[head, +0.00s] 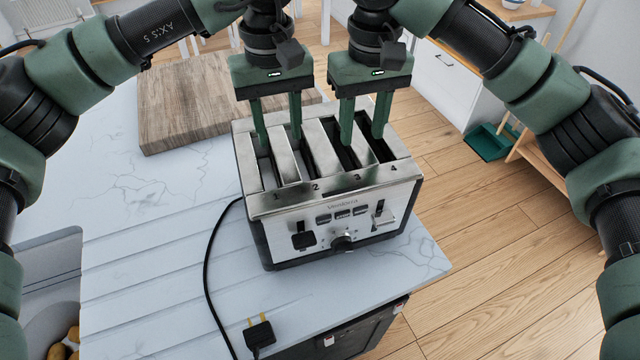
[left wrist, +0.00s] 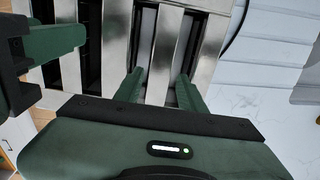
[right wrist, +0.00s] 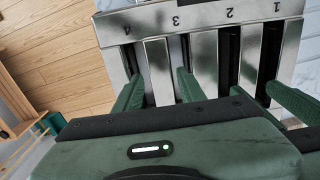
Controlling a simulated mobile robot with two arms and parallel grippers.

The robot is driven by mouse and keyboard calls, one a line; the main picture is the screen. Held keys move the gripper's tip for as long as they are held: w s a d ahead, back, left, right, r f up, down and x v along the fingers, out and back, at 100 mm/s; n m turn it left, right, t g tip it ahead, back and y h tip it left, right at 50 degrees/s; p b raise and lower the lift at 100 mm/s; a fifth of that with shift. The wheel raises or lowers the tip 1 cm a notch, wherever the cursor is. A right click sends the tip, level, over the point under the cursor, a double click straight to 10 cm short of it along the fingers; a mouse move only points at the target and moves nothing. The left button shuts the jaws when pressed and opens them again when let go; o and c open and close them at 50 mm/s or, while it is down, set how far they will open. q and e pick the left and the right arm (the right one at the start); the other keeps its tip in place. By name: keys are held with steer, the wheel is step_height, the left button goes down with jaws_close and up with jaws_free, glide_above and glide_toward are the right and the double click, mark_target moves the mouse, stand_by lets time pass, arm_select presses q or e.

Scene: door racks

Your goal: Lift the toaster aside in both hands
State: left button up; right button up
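The silver four-slot toaster (head: 345,203) sits on the pale marble worktop, its slots numbered 1 to 4. My left gripper (head: 280,145) points down at the toaster's top, its fingers on either side of the metal strip between slots 1 and 2. My right gripper (head: 363,140) likewise has its fingers on either side of the strip between slots 3 and 4. The strips also show between the fingers in the left wrist view (left wrist: 160,75) and the right wrist view (right wrist: 158,80). The fingers look close to the strips; whether they press on them is unclear.
A wooden chopping board (head: 185,105) lies behind and left of the toaster. The toaster's black cord runs to a plug (head: 259,333) at the front. A sink (head: 50,270) is at the left. The worktop (head: 150,270) is clear left of the toaster; its right edge is close.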

mark_target(281, 143)
arm_select(q)
step_height(281, 143, down, 6)
steer(key=shift+w+f, duration=0.1)
steer(key=shift+f, duration=0.15)
arm_select(e)
step_height(281, 143, down, 6)
steer(key=shift+w+f, duration=0.1)
steer(key=shift+f, duration=0.1)
arm_select(q)
jaws_close()
arm_select(e)
jaws_close()
stand_by(0.7)
arm_select(q)
steer(key=shift+r, duration=0.25)
arm_select(e)
steer(key=shift+r, duration=0.2)
arm_select(q)
steer(key=shift+w, duration=0.2)
arm_select(e)
steer(key=shift+w, duration=0.2)
